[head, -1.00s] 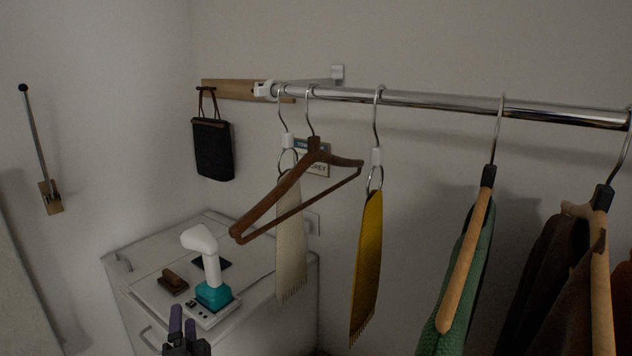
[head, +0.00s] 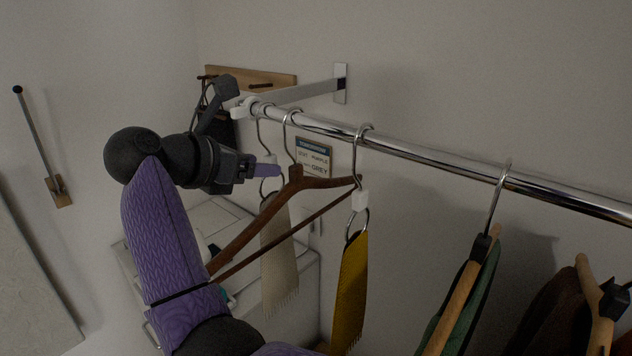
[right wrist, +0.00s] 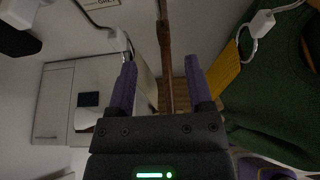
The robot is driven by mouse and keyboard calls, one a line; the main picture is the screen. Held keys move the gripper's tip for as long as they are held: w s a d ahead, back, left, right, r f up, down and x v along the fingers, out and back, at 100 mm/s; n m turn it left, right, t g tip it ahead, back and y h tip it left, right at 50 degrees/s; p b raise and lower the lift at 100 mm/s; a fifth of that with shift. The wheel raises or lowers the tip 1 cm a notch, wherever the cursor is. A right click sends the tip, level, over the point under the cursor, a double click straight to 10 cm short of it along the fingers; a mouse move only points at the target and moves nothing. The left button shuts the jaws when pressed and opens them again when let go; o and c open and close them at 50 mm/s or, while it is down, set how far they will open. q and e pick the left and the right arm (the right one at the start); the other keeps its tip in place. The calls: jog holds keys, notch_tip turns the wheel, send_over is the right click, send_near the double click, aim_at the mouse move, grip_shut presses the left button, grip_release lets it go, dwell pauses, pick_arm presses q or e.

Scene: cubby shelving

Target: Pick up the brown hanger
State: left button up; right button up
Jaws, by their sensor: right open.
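The brown hanger (head: 250,228) hangs by its metal hook from the rail, tilted, with an empty bar. In the head view my right gripper (head: 266,171) is just left of the hanger's neck, below the rail, partly seen side-on. In the right wrist view my right gripper (right wrist: 161,64) is open, and the brown hanger (right wrist: 165,55) runs lengthwise in the gap between its two purple fingers. It is not clamped. My right arm hides the hanger's lower left end in the head view. My left gripper is not in view.
The metal rail (head: 420,158) runs overhead. A cream scarf (head: 279,255) hangs close on the left, a yellow scarf (head: 350,285) close on the right. A green garment (head: 480,290) on a wooden hanger is farther right. A white cabinet (head: 222,213) stands below.

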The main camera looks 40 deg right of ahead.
aim_at(294, 166)
jog(key=p+x, duration=0.2)
jog(key=x, duration=0.2)
jog(key=p+x, duration=0.1)
jog(key=x, duration=0.3)
jog(key=shift+s+d+p, duration=0.2)
jog(key=shift+d+p, duration=0.2)
jog(key=shift+d+f, duration=0.15)
jog(key=shift+f, duration=0.05)
grip_shut()
dwell(0.6)
